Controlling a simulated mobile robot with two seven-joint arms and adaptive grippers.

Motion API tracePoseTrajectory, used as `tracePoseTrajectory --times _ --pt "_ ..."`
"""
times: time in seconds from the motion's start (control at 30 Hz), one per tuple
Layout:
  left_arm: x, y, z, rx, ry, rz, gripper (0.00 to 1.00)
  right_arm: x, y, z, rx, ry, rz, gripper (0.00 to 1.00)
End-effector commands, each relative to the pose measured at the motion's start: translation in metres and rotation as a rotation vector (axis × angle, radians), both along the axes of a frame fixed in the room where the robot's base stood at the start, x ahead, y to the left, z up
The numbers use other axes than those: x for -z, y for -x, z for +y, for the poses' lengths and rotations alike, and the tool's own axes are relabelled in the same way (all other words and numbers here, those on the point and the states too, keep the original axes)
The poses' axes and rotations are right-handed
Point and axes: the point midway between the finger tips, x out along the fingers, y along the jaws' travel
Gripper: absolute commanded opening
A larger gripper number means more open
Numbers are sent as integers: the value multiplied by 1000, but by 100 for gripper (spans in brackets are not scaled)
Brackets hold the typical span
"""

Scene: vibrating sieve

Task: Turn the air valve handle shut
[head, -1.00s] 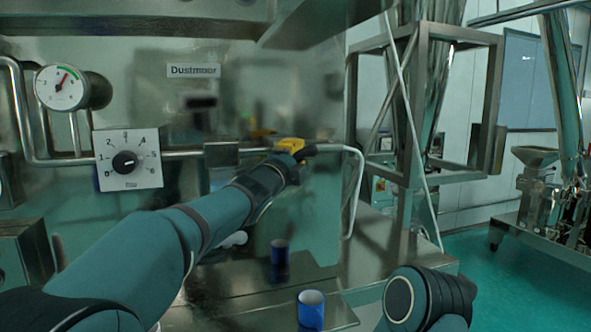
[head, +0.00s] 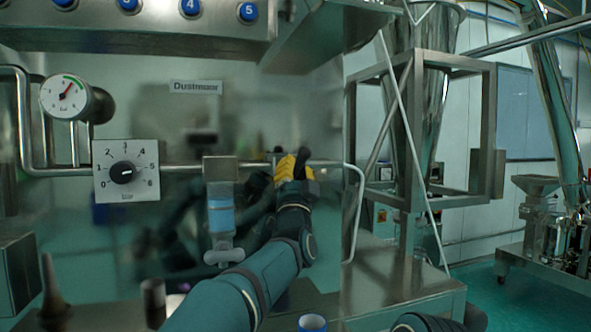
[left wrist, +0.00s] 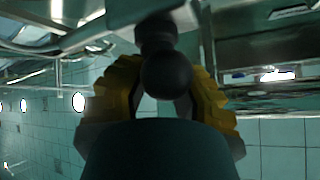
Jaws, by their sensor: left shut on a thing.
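The air valve handle shows in the left wrist view as a dark round knob (left wrist: 166,72) on a short stem. It sits between the yellow pads of my left gripper (left wrist: 160,100), which is shut on it. In the head view the left gripper (head: 292,168) is at the horizontal pipe, right of the blue-banded filter bowl. A dark part of the handle (head: 302,160) sticks up beside the yellow pads. The valve body is mostly hidden behind the gripper. My right gripper is not in view; only a dark piece of that arm shows at the bottom edge.
A pressure gauge (head: 66,97) and a bar dial (head: 126,171) are on the left of the panel. The filter bowl (head: 221,215) hangs close to my left forearm. A blue-topped cylinder (head: 312,323) stands at the bottom. A steel frame (head: 490,130) stands at right.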

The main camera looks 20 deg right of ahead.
Motion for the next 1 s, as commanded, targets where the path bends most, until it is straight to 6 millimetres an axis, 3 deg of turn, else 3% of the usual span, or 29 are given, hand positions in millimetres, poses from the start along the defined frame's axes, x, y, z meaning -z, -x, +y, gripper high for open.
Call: tracePoseTrajectory --times 0.5,1.0 --pt "-5 0 0 0 428 -18 0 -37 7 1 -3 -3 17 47" --pt "-4 1 1 1 575 -25 0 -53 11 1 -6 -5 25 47"
